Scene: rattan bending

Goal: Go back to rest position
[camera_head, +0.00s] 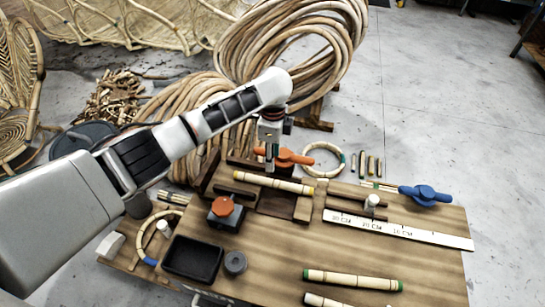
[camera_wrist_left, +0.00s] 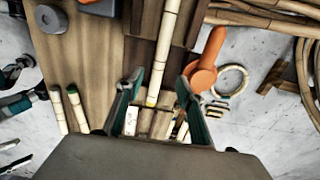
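My left arm reaches in from the left in the head view. Its gripper (camera_head: 271,155) points down over the back of the workbench (camera_head: 280,250), close to the orange clamp handle (camera_head: 295,158). In the left wrist view the two fingers (camera_wrist_left: 160,98) stand apart. A pale rattan pole (camera_wrist_left: 168,35) with a yellow band at its end shows beyond and between them, with gaps on both sides. In the head view this pole (camera_head: 262,180) lies in a dark wooden holder. My right gripper is not in view.
A blue clamp (camera_head: 425,196), a ruler board (camera_head: 395,230), a black tray (camera_head: 190,259), an orange-topped device (camera_head: 225,212) and a green-ended pole (camera_head: 352,280) are on the bench. A rattan ring (camera_head: 305,165) lies behind it. Large rattan coils (camera_head: 245,45) stand behind the arm.

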